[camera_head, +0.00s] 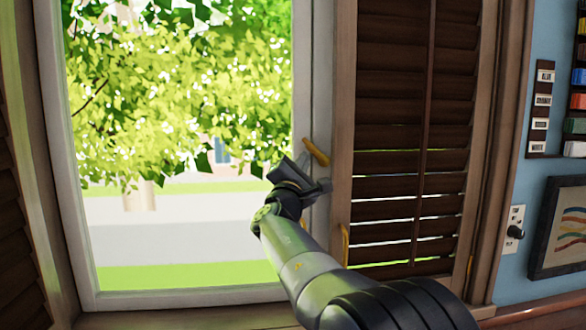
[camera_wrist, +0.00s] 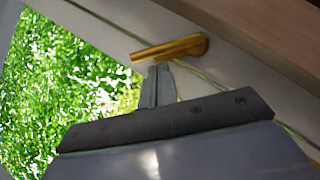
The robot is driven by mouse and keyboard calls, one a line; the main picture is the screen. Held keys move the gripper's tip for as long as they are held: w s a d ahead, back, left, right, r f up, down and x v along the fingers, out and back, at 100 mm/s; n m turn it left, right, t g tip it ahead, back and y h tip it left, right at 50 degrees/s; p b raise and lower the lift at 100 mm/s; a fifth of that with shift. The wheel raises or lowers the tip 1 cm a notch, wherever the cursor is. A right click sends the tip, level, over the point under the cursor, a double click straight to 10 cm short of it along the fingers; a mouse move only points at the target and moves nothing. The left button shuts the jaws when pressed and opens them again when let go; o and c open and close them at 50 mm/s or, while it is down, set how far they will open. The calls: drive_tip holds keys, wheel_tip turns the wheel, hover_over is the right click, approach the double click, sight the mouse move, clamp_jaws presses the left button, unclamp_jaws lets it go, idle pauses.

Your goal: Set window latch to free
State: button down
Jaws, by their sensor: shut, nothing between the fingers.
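The window latch is a brass-coloured handle (camera_head: 315,152) on the right side of the white window frame (camera_head: 307,85). In the head view it slants, its upper-left end higher than its lower-right end. In the wrist view the latch (camera_wrist: 170,48) has its round base at the right and its bar reaching left. My gripper (camera_head: 285,172) is shut and empty, just below and left of the latch in the head view. In the wrist view the fingertips of my gripper (camera_wrist: 157,72) are just below the bar; I cannot tell whether they touch it.
A dark louvred shutter (camera_head: 395,120) with a small brass handle (camera_head: 345,245) stands right of the window. A socket with a black plug (camera_head: 514,232) and a framed picture (camera_head: 562,230) are on the blue wall farther right. The window sill (camera_head: 190,316) is clear.

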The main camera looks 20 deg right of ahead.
sight(309, 147)
drive_tip(key=shift+w+d+r, duration=0.1)
drive_tip(key=shift+d+r, duration=0.15)
drive_tip(key=shift+d, duration=0.1)
drive_tip(key=shift+d+r+m+g+p, duration=0.1)
drive_tip(key=shift+r+m+g+p, duration=0.5)
drive_tip(key=shift+m, duration=0.5)
drive_tip(key=shift+r+m+h, duration=0.2)
drive_tip(key=shift+m+h, duration=0.1)
drive_tip(key=shift+m, duration=0.2)
drive_tip(key=shift+d+r+m+g+p, duration=0.4)
drive_tip(key=shift+r+m+g+p, duration=0.2)
drive_tip(key=shift+m+g+p, duration=0.5)
drive_tip(key=m, duration=0.1)
drive_tip(key=d+m+g, duration=0.1)
drive_tip(key=r+m+y+p, duration=0.1)
drive_tip(key=shift+s+d, duration=0.15)
drive_tip(key=shift+s, duration=0.1)
drive_tip(key=shift+d, duration=0.2)
drive_tip(key=shift+d+r, duration=0.1)
drive_tip(key=shift+s, duration=0.1)
